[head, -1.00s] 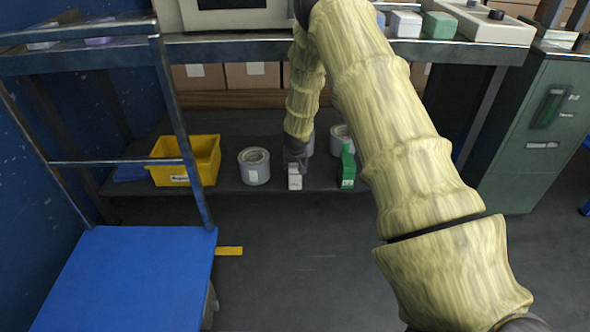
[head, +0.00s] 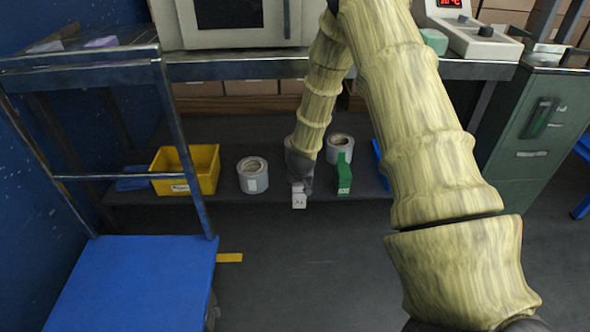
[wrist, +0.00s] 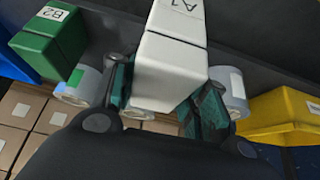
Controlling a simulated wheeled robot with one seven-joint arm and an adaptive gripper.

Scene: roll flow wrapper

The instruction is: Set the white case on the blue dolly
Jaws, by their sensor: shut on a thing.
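The white case (head: 299,198) is at the front edge of the low shelf, right below my gripper. In the wrist view the white case (wrist: 172,62), with a label reading A1, sits between the two fingers of my gripper (wrist: 165,100), which is shut on it. In the head view my gripper (head: 299,178) is small and partly hidden by its own wrist. Whether the case touches the shelf cannot be told. The blue dolly (head: 135,285), a flat blue deck with a metal handle frame, stands at the lower left, apart from the case.
On the low shelf (head: 225,198) stand a yellow bin (head: 203,172), a grey tape roll (head: 253,176), another roll (head: 340,148) and a green case (head: 344,178) labelled B2 in the wrist view. The workbench (head: 225,68) overhangs them. The floor in front is clear.

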